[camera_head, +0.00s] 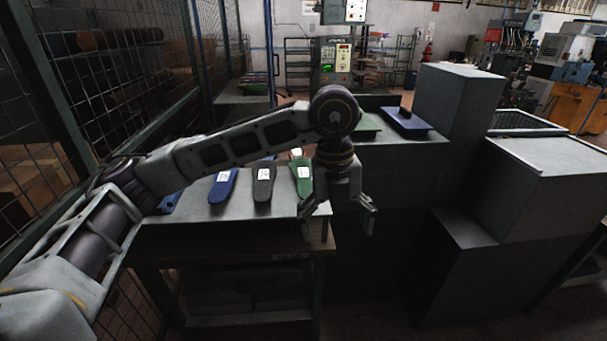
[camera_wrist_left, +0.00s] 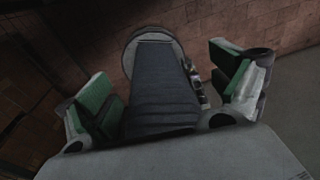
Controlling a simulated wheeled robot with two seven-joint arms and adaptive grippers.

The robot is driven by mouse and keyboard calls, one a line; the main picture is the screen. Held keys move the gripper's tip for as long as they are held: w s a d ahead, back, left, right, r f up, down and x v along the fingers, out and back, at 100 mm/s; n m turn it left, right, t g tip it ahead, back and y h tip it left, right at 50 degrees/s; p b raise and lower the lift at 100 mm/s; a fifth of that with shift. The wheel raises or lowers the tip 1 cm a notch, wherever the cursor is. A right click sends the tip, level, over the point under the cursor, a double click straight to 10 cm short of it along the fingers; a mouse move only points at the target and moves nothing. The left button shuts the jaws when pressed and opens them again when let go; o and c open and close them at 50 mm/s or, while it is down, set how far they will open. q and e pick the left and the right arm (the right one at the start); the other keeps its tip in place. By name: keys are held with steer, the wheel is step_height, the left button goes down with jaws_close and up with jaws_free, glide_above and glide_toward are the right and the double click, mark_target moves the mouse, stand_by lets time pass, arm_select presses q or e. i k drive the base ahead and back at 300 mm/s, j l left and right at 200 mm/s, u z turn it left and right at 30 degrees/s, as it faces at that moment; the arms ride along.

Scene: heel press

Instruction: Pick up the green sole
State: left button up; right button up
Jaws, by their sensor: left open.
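The green sole (camera_head: 303,180) lies on the grey tabletop (camera_head: 240,210) at the right end of a row of soles, with a white label on it. My arm hides part of its surroundings. My left gripper (camera_head: 339,217) is open and points down near the table's right edge, to the right of and nearer than the green sole. Its fingers are apart and nothing shows held. In the left wrist view, the open fingers (camera_wrist_left: 165,92) have green pads; no sole can be made out there. My right gripper is not in view.
A grey sole (camera_head: 264,182) and a blue sole (camera_head: 222,186) lie left of the green one. Another blue item (camera_head: 169,204) is partly hidden by my arm. Wire mesh (camera_head: 110,80) stands at left.

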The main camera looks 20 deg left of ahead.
mark_target(301, 168)
steer(key=i+j, duration=0.25)
steer(key=i, duration=0.15)
steer(key=i+j, duration=0.5)
steer(key=i, duration=0.25)
